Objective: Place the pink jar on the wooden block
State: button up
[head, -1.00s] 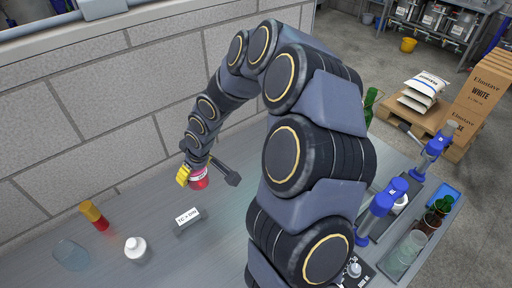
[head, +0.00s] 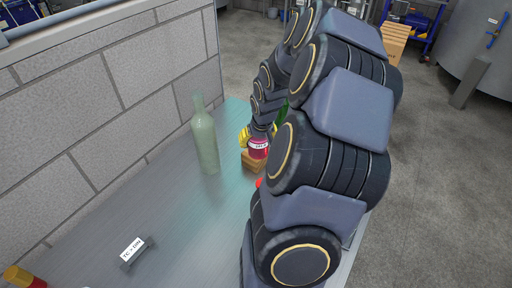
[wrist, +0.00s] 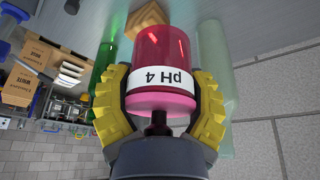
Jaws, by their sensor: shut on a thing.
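The pink jar (wrist: 162,60) with a white "pH 4" label is between the yellow fingers of my gripper (wrist: 160,108), which is shut on it. In the head view the jar (head: 258,149) shows just above and in front of the wooden block (head: 252,164), partly covering it. My gripper (head: 258,135) is partly hidden by the jar and my arm. In the wrist view the block (wrist: 148,17) shows beyond the jar's far end. I cannot tell whether jar and block touch.
A tall pale green bottle (head: 205,140) stands close to the left of the block. A dark green bottle (head: 281,112) shows behind my arm. A small red thing (head: 259,183) is by the block. A labelled grey piece (head: 137,254) lies on the open near-left bench.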

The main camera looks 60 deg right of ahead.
jog(key=w+d+f, duration=0.2)
jog(key=d, duration=0.1)
jog(key=w+d+f, duration=0.2)
jog(key=d+f, duration=0.1)
jog(key=w+d+f, duration=0.2)
jog(key=d+f, duration=0.1)
jog(key=shift+w+d, duration=0.3)
jog(key=shift+d, duration=0.1)
jog(key=shift+w+d+f, duration=0.3)
jog(key=shift+d+f, duration=0.05)
jog(key=shift+f, duration=0.25)
jog(key=shift+w+d+f, duration=0.1)
jog(key=shift+d+f, duration=0.05)
jog(key=shift+f, duration=1.6)
jog(key=shift+f, duration=0.1)
jog(key=o, duration=1.2)
jog(key=v, duration=1.2)
